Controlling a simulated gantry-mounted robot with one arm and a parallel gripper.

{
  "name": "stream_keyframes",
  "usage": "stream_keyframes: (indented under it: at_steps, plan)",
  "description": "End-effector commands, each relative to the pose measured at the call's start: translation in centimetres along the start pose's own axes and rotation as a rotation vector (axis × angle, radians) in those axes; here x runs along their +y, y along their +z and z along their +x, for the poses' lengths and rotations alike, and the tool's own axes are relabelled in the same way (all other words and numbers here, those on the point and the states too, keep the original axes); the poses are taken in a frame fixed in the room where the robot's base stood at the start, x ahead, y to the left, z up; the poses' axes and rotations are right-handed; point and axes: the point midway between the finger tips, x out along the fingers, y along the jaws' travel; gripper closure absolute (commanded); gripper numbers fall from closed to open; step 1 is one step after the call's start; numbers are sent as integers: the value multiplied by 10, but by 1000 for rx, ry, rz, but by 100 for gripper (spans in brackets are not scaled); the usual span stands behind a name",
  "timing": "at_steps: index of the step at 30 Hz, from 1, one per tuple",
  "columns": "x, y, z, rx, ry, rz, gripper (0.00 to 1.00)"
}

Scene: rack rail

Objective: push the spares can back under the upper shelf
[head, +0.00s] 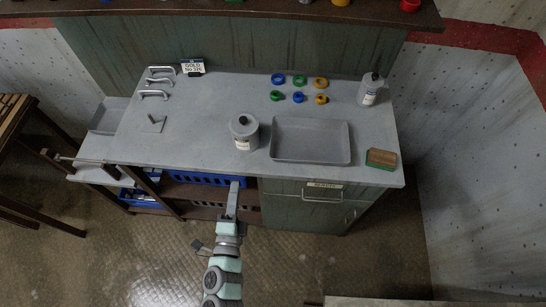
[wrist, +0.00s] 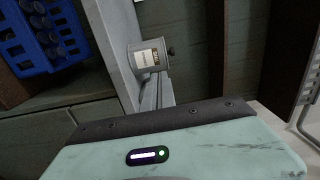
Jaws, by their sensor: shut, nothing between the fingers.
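A grey can (head: 244,132) with a pale label and a dark knob on its lid stands upright on the grey bench top, left of a grey tray. I take it for the spares can, but its lettering is too small to read. It also shows sideways in the wrist view (wrist: 150,58), beyond my fingers. The upper shelf (head: 200,14) is a dark board along the back, above the bench. My gripper (head: 235,186) is shut and empty, at the bench's front edge and nearer than the can, apart from it. The fingers also show in the wrist view (wrist: 158,94).
The grey tray (head: 350,145) lies right of the can. A grey bottle (head: 371,89), coloured rings (head: 299,80), a small sign (head: 192,67) and metal handles (head: 155,95) are further out. The bench between can and back panel looks clear. Blue crates (head: 205,178) sit below.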

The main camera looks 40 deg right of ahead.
Motion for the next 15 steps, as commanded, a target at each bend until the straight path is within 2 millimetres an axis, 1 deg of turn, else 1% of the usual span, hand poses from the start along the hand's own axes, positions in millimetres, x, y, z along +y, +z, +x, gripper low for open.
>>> stream_keyframes:
  at_steps: [1,5,8,11,15]
  plan:
    - [7,1,1,-2,13,18,100]
    - [7,2,8,-5,21,31,100]
    - [7,1,21,-3,19,28,100]
    - [7,1,41,-1,18,26,100]
    - [6,1,72,-2,17,27,100]
